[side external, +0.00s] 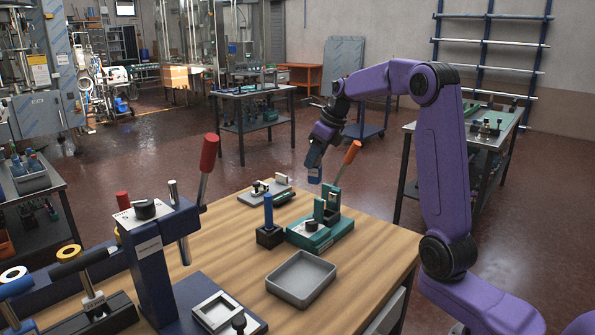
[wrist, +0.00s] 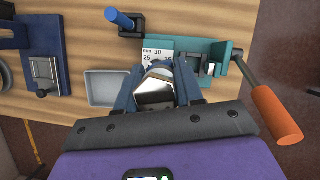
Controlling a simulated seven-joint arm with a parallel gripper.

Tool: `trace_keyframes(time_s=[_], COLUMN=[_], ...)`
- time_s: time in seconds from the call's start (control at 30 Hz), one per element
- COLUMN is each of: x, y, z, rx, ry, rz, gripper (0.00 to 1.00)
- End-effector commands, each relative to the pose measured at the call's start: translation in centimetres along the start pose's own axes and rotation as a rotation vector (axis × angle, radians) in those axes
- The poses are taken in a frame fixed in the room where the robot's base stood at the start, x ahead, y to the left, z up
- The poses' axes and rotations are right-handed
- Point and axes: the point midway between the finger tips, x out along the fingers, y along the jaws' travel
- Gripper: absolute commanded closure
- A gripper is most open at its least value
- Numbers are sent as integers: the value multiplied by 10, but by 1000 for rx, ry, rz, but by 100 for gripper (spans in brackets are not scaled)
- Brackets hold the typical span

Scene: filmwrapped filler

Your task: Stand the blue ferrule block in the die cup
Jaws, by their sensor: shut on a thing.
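My gripper (wrist: 157,84) is shut on a silver-and-dark piece (wrist: 156,93), which shows between its blue-grey fingers in the wrist view. In the side view my gripper (side external: 314,176) hangs above the table's back edge, behind the teal fixture (side external: 328,236); the held piece cannot be made out there. A slim blue piece (side external: 268,210) stands upright in a small black block (side external: 269,238) left of the teal fixture. It also shows in the wrist view (wrist: 118,18). I cannot tell which part is the die cup, nor whether this blue piece is the ferrule block.
The teal fixture's orange-handled lever (side external: 351,153) rises close to my gripper's right. An empty grey tray (side external: 301,278) lies in front. A dark-blue press (side external: 152,262) with a red-handled lever (side external: 208,153) stands at left. Bare wood is free right of the tray.

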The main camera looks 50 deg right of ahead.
Motion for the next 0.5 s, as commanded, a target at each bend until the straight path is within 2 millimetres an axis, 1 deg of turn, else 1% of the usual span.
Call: trace_keyframes(time_s=[0.03,0.1,0.3,0.33,0.4,0.5], x=[-1,-3,-8,-8,5,16], y=[-15,-31,-64,-68,-65,-64], z=[-2,-5,-13,-14,-19,-24], rx=[67,147,311,331,323,320], ry=[-1,-2,-5,-5,-1,-1], rz=[-29,-61,-130,-137,-129,-129], gripper=[100,100,100,100,100,100])
